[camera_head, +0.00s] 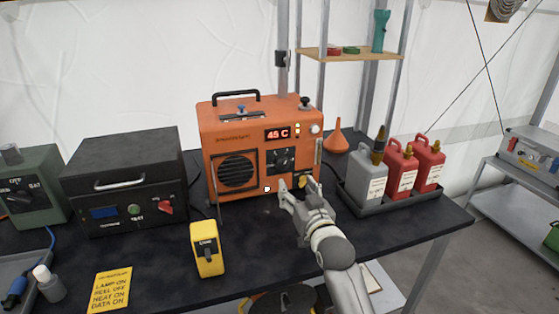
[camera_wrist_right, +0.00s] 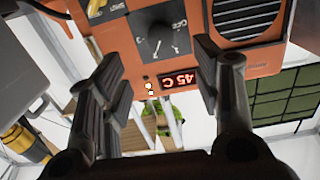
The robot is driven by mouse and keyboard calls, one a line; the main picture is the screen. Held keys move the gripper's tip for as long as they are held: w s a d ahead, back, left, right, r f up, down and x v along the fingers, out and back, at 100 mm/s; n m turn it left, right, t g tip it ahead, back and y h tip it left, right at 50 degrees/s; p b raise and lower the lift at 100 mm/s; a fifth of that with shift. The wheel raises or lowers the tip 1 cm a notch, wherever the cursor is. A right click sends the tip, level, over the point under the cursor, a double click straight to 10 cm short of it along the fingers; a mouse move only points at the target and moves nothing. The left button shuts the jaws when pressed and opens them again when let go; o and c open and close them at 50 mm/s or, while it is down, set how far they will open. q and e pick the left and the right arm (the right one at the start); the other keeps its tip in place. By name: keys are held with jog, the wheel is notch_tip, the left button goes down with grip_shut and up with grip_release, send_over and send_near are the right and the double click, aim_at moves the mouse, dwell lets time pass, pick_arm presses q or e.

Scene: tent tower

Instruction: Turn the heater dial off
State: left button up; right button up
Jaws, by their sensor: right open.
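The orange heater (camera_head: 222,136) stands on the dark table, and its lit display (camera_head: 278,134) reads 45 C. Its black dial (camera_head: 281,159) is on the front panel, to the right of the round grille. My right gripper (camera_head: 299,185) is open and empty in front of the heater, just below the dial in the head view. In the right wrist view the picture is upside down; the dial (camera_wrist_right: 157,35) shows beyond and between the open fingers (camera_wrist_right: 165,95), apart from them. The dial's exact setting is too small to read surely. My left gripper is not in view.
A tray (camera_head: 392,203) with a grey and red canisters stands right of the gripper. An orange funnel (camera_head: 337,140) stands behind. A yellow device (camera_head: 207,255) and a yellow note (camera_head: 109,290) are in front. A black box (camera_head: 120,170) stands left of the heater.

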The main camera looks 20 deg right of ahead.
aim_at(283, 165)
jog(key=w, duration=1)
jog(key=shift+r, duration=0.2)
jog(key=shift+w, duration=0.3)
jog(key=c, duration=1)
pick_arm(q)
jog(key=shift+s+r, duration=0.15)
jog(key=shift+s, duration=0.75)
pick_arm(e)
jog(key=shift+c, duration=0.2)
